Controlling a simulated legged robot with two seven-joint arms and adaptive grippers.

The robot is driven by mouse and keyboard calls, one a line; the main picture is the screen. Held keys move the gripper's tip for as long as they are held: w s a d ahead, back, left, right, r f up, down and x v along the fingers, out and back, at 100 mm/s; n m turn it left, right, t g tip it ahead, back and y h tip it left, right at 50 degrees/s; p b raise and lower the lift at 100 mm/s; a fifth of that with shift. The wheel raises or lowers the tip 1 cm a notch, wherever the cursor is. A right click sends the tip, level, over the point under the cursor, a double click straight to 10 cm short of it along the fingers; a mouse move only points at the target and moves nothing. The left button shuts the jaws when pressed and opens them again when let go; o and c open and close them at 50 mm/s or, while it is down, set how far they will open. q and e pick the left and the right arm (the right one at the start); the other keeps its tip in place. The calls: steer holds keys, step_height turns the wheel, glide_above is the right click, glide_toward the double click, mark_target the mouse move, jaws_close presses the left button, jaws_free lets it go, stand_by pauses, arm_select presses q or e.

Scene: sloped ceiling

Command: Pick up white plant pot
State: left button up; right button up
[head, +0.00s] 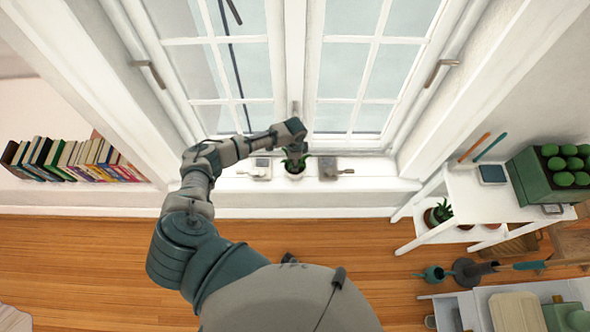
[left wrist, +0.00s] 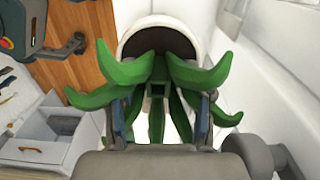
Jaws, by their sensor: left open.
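In the left wrist view the pot's white rim (left wrist: 160,20) and dark inside show at the top centre, with thick green leaves (left wrist: 110,72) spreading towards me. My left gripper (head: 295,152) is at the plant, just above the pot in the head view. In the left wrist view the gripper (left wrist: 161,112) is open, its fingers on either side of the leaves. Leaves partly hide the fingers; contact cannot be told. My right gripper is not in view.
The window (head: 350,70) rises close behind. Books (head: 72,160) stand at the left. A white shelf (head: 470,195) with another potted plant (head: 438,214) stands at the right.

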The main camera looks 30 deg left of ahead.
arm_select(q)
steer(key=shift+c, duration=0.2)
steer(key=shift+d, duration=0.15)
jaws_close()
